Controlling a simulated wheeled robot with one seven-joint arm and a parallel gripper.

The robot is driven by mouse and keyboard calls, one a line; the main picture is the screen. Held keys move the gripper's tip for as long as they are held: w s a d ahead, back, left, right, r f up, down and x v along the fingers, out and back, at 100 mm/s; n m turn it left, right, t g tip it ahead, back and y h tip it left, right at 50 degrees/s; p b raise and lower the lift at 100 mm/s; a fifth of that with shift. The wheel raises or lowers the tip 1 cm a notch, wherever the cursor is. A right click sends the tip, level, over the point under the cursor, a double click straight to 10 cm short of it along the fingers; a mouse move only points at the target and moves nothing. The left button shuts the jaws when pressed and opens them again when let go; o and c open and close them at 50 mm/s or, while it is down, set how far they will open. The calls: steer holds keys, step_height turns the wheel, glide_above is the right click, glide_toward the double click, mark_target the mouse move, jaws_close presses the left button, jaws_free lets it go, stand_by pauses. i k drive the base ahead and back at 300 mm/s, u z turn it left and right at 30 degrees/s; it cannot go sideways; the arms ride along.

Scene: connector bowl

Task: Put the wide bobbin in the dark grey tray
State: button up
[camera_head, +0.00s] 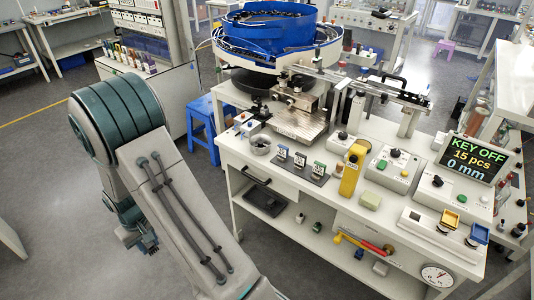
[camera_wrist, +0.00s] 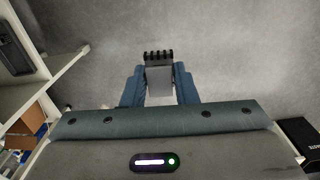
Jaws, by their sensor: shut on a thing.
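My gripper (camera_wrist: 159,85) points down over the floor, left of the workbench, with its blue fingers shut on a piece. This piece (camera_wrist: 158,55) has a black, ribbed end beyond the fingertips; it may be the wide bobbin, but I cannot tell for sure. In the head view my gripper (camera_head: 145,242) hangs low at the left, and the piece is hard to make out. A dark grey tray (camera_head: 262,208) lies on the bench's lower shelf, to the right of my gripper. A dark tray-like shape also shows at the wrist view's upper left (camera_wrist: 22,66).
The bench top (camera_head: 240,152) stands above the shelf, with its leg and edge near the tray. On it are a blue bowl feeder (camera_head: 265,38), a yellow device (camera_head: 352,168) and a display (camera_head: 468,158). A blue stool (camera_head: 201,125) stands behind. Floor around my gripper is clear.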

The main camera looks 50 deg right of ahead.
mark_target(259, 199)
steer(key=u, duration=0.75)
steer(key=i, duration=0.9)
steer(key=z, duration=2.75)
